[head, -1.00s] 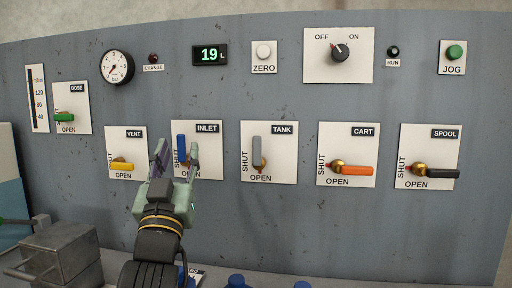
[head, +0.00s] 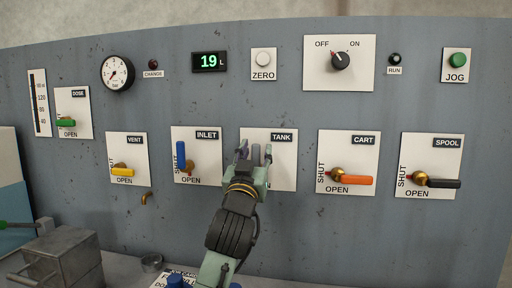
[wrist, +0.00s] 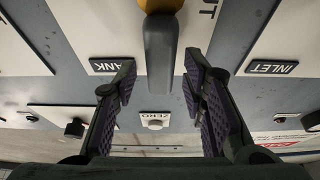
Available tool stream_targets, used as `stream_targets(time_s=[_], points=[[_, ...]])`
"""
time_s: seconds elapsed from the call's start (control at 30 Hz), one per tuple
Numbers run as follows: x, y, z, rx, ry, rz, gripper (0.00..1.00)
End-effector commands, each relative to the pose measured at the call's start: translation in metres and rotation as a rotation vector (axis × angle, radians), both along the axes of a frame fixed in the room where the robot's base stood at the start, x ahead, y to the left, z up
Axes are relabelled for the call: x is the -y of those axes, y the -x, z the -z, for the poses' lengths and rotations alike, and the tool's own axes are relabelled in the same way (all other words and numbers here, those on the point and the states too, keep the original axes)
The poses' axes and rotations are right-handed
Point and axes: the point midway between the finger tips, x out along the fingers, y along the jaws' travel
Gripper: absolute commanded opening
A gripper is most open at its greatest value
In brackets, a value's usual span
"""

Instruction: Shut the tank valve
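The tank valve has a grey lever handle (head: 256,154) on a white plate (head: 287,175) marked TANK, SHUT and OPEN. The handle stands upright; its hub and pointer are hidden behind my gripper in the head view. My gripper (head: 256,153) is in front of this plate with its fingers open, one on each side of the handle. In the wrist view the grey handle (wrist: 160,60) lies between the two dark finger pads (wrist: 160,85), with a gap on both sides. Its yellowish hub (wrist: 160,5) shows at the top edge.
The inlet valve's blue handle (head: 181,156) stands upright to the left. The cart valve's orange handle (head: 357,180) lies level to the right. Further out are the yellow vent handle (head: 122,172) and black spool handle (head: 443,183).

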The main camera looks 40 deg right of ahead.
Motion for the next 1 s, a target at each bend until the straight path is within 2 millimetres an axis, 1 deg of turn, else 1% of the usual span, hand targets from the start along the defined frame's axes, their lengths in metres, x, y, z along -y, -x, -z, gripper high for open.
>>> stream_targets(time_s=[0.13, 0.37, 0.9, 0.93, 1.0], points=[[0.0049, -0.0041, -0.0025, 0.000, 0.000, 0.000, 0.38], [0.0050, -0.0044, -0.0022, 0.000, 0.000, 0.000, 0.38], [0.0047, -0.0044, -0.0021, 0.000, 0.000, -0.001, 0.03], [0.0047, -0.0044, -0.0021, 0.000, 0.000, -0.001, 0.01], [0.0047, -0.0044, -0.0021, 0.000, 0.000, -0.001, 0.00]])
